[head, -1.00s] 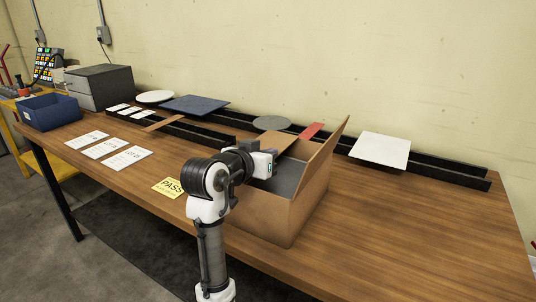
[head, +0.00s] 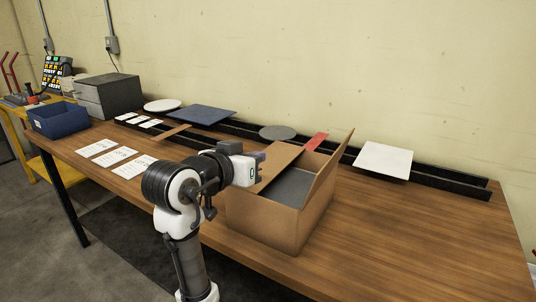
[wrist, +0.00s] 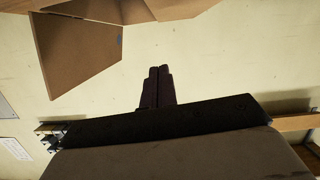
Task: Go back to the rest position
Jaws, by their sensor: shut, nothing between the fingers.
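My gripper (head: 257,165) is at the left edge of the open cardboard box (head: 280,221), at about the height of its raised flaps in the head view. Its two dark fingers (wrist: 157,87) are together in the wrist view, with nothing between them. The arm bends up from the front of the bench. The wrist view also shows a cardboard flap (wrist: 80,52) at upper left, apart from the fingertips. I cannot tell the exact gap between gripper and box.
The wooden bench (head: 420,245) is clear to the right of the box. Behind run black rails (head: 435,184) with a white plate (head: 383,160), a grey disc (head: 277,132) and a blue plate (head: 200,115). White cards (head: 104,153) and a blue bin (head: 58,119) are at left.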

